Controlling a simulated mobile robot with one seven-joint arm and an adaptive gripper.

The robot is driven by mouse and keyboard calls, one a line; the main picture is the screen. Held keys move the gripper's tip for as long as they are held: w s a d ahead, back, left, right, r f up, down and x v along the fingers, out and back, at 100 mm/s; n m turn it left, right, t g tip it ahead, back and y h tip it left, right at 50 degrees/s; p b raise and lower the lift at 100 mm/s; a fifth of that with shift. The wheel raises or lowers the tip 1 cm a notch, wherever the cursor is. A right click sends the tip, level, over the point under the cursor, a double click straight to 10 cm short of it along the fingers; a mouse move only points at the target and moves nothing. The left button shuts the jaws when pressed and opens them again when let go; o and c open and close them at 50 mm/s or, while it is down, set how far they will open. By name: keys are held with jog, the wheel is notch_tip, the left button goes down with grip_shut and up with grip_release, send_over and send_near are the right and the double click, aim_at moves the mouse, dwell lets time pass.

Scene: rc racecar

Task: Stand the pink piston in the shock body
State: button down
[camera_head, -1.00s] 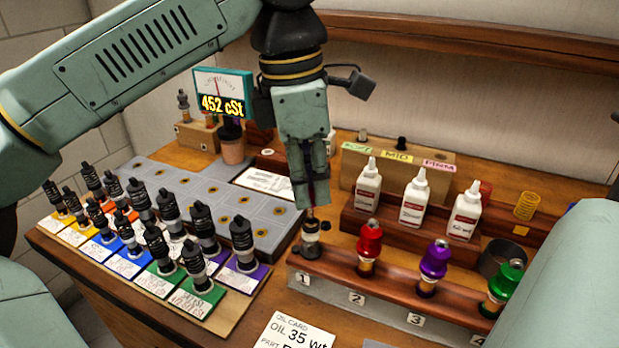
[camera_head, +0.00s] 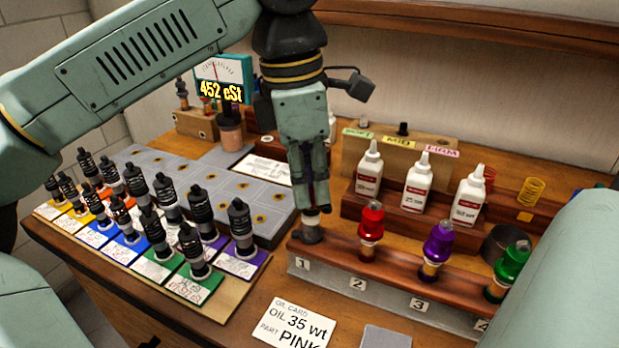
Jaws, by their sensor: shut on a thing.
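The shock body (camera_head: 309,235) stands at the slot labelled 1, at the left end of the wooden stand. It is dark grey and upright. My gripper (camera_head: 316,208) points down right above it, with its fingertips at or very near the body's top. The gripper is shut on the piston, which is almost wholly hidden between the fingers. I cannot see the piston's pink colour, or whether its lower end is inside the body.
Red (camera_head: 371,222), purple (camera_head: 437,243) and green (camera_head: 510,264) shock bodies stand along the stand (camera_head: 400,262). White bottles (camera_head: 417,181) stand behind. Several black-topped shocks stand on coloured cards at left. An oil card (camera_head: 292,325) lies in front.

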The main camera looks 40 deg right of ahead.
jog(key=shift+f+b, duration=0.3)
jog(key=shift+f, duration=0.25)
jog(key=c, duration=1.6)
grip_release()
jog(key=shift+o, duration=0.2)
notch_tip(320, 180, up, 8)
jog(key=shift+w+a+f, duration=0.25)
jog(key=shift+a, duration=0.15)
